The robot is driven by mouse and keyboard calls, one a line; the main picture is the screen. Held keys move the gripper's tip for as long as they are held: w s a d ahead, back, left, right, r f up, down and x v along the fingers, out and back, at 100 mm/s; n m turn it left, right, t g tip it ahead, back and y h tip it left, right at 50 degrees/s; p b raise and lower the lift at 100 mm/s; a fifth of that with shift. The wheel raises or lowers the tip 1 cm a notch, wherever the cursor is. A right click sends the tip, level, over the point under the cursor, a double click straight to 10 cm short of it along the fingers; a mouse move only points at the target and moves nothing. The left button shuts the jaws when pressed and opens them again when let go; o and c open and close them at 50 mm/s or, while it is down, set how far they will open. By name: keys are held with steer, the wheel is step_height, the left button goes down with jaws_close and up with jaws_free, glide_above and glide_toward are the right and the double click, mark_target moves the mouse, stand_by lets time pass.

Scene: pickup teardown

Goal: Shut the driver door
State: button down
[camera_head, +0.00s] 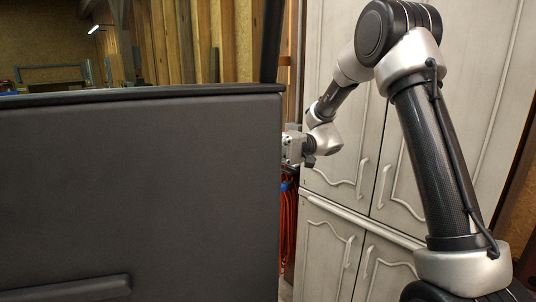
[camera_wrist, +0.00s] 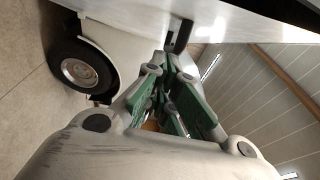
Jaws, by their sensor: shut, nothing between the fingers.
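The driver door (camera_head: 140,185) fills the left of the head view, its dark grey inner panel facing me and its window frame rising above. The door stands open. My gripper (camera_wrist: 168,68) is shut and empty, its green-sided fingers drawn together. In the head view, the wrist end of my arm is just past the door's right edge, with the fingertips hidden behind the door. In the wrist view, a white panel, seemingly the door's outer side (camera_wrist: 235,22), is close above the fingers. I cannot tell whether they touch it.
White body panels and a wheel (camera_wrist: 82,70) of the pickup show at left in the wrist view. Pale cabinets (camera_head: 340,200) stand behind my arm in the head view. Red hoses or cables (camera_head: 288,235) hang beside the door edge. Concrete floor (camera_wrist: 30,100) is clear at left.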

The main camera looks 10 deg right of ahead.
steer(key=s+a, duration=0.3)
steer(key=s, duration=0.2)
steer(key=shift+s+a, duration=0.25)
steer(key=shift+s, duration=0.1)
